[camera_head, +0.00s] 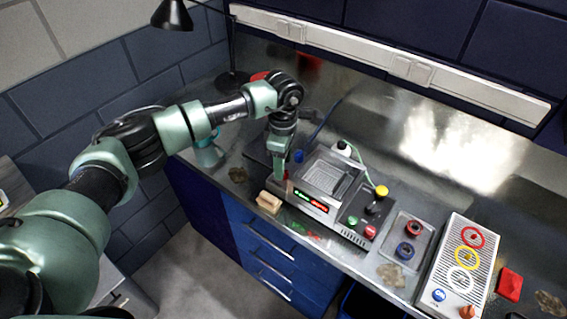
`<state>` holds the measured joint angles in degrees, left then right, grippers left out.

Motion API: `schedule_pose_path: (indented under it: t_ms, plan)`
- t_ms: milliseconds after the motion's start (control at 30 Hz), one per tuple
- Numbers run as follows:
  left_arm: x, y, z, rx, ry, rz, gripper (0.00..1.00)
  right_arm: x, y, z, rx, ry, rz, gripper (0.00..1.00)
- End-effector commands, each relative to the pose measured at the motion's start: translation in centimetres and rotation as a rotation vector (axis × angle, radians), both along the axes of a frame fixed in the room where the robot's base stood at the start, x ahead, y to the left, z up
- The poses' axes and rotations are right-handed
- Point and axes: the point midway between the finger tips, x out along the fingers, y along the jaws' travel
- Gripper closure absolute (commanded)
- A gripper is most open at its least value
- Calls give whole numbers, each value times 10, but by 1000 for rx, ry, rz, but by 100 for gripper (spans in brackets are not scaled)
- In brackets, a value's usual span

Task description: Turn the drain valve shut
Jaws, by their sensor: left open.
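A grey bench machine (327,181) with a recessed basin and a small lit display (311,201) stands on the metal worktop. My left arm reaches in from the left, and its gripper (279,178) points down at the machine's left end. The gripper is open; its fingertips are small, and I cannot tell whether they touch anything. A blue knob-like part (298,156) shows just right of the gripper. I cannot make out for sure which part is the drain valve; the gripper may hide it. My right gripper is not in view.
A wooden block (268,202) lies at the bench's front edge. Right of the machine are a tray (419,230) with red and blue rings, a slotted panel (449,257) with coloured rings, and a red block (510,284). A dark lamp (232,82) stands behind my arm.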

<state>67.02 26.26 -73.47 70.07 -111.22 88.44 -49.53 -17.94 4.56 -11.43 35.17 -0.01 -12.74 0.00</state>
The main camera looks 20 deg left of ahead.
Motion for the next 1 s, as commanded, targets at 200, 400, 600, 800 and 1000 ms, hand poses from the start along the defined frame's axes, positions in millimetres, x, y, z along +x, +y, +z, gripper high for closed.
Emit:
schedule_pose_path:
  t_ms: [200, 400, 600, 800, 1000]
  plan:
    - [0, 0, -23, 0, 1, 1, 51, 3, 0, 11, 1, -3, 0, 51]
    - [0, 0, -28, -1, -2, 0, 51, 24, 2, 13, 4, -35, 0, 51]
    - [0, 0, -27, -1, -1, 0, 74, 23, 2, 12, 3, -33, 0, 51]
    - [0, 0, -27, -1, -1, 0, 100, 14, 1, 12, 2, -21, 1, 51]
    - [0, 0, -29, 0, -1, 22, 100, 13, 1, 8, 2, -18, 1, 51]
